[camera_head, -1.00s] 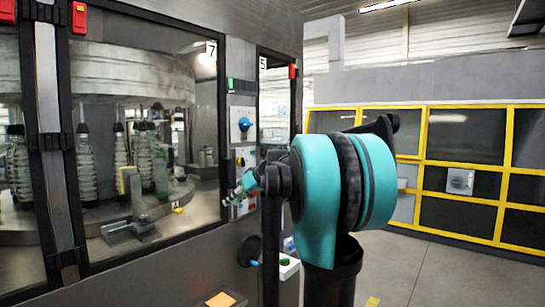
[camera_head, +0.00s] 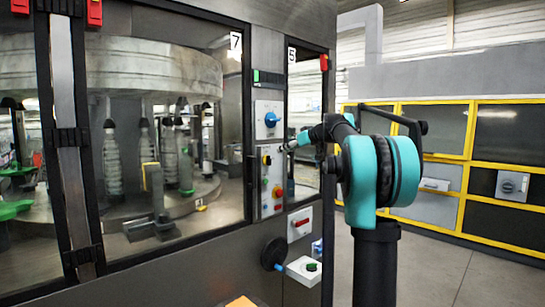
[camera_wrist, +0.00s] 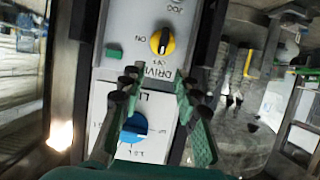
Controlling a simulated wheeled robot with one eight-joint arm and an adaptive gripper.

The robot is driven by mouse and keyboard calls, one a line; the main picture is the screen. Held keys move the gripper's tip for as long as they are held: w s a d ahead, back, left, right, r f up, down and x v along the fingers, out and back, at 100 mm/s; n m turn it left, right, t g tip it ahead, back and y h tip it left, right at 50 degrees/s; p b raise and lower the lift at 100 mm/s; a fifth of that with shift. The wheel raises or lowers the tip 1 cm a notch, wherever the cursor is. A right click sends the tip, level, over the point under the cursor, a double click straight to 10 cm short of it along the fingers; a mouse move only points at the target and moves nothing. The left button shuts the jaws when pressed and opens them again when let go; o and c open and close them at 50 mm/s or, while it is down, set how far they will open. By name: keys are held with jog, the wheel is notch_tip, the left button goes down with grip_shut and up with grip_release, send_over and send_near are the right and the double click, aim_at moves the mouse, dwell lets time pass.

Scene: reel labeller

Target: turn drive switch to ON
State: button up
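The drive switch is a yellow rotary knob (camera_wrist: 162,41) with a black handle, on a pale panel lettered DRIVE, upside down in the wrist view. ON and JOG lettering shows around it. Its handle looks upright in the picture; I cannot tell which mark it points to. In the head view, the small yellow knob (camera_head: 266,160) is on the machine's control panel. My gripper (camera_wrist: 157,82) is open and empty, its fingertips over the seam between the DRIVE panel and the blue-knob panel. In the head view my gripper (camera_head: 284,148) is close to the panel, near the knob.
A blue rotary knob (camera_head: 271,119) sits on the panel above. A green button (camera_wrist: 113,51) is beside the drive switch. Red and yellow controls (camera_head: 278,192), a red handle (camera_head: 300,222) and a black handwheel (camera_head: 273,253) are lower. Glass doors (camera_head: 160,130) are left; floor is clear at right.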

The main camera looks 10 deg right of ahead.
aim_at(268, 160)
jog(key=x, duration=0.9)
jog(key=shift+a+f, duration=0.15)
jog(key=shift+a, duration=0.05)
jog(key=shift+w, duration=0.15)
grip_shut()
